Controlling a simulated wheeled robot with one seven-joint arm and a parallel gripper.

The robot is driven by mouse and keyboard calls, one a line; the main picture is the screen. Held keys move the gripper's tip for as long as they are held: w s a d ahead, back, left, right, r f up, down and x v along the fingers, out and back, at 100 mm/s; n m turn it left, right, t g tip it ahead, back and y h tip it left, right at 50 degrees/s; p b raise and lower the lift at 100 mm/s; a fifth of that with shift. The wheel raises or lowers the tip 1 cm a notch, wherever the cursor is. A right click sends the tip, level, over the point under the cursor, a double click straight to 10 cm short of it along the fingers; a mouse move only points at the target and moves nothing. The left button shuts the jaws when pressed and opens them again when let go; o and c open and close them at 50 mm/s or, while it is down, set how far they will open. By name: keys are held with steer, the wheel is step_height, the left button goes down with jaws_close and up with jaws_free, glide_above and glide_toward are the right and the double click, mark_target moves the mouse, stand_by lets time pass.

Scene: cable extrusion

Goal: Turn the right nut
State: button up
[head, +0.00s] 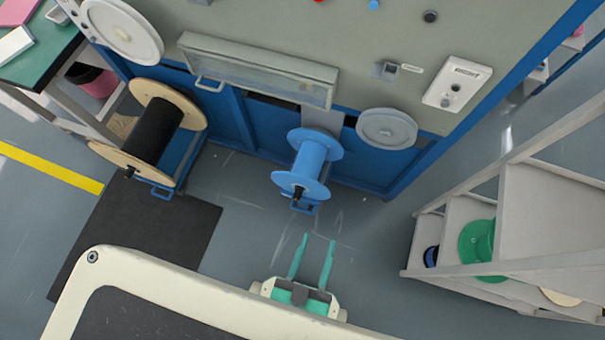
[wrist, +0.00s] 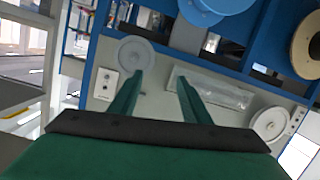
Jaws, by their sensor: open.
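A blue spool (head: 311,160) sits on a blue stand at the front of the machine. A small dark piece (head: 298,191) at the near end of its axle looks like the right nut, but its shape is too small to make out. Another dark end piece (head: 130,172) shows on the left spool (head: 153,134), which is wooden with black windings. My gripper (head: 318,240) is open and empty, its green fingers apart, in front of the blue spool and clear of it. In the wrist view the blue spool (wrist: 208,8) is cut off at the top edge, and no nut shows there.
The grey machine (head: 380,60) carries a clear-fronted cover (head: 258,72), a grey disc (head: 387,128) and a control box (head: 457,85). A white shelf rack (head: 520,215) with a green spool (head: 478,241) stands at right. The floor around my gripper is clear.

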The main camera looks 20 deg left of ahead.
step_height(320, 180, down, 11)
steer(key=a+n+h, duration=0.1)
steer(key=a+n, duration=0.1)
steer(key=n, duration=0.4)
steer(key=n+t+y, duration=0.1)
steer(key=n+t, duration=0.2)
steer(key=n, duration=2.1)
glide_toward(296, 200)
steer(key=w, duration=0.9)
steer(key=shift+w+d+r, duration=0.1)
steer(key=shift+w+r, duration=0.05)
steer(key=shift+w, duration=0.2)
steer(key=c, duration=1)
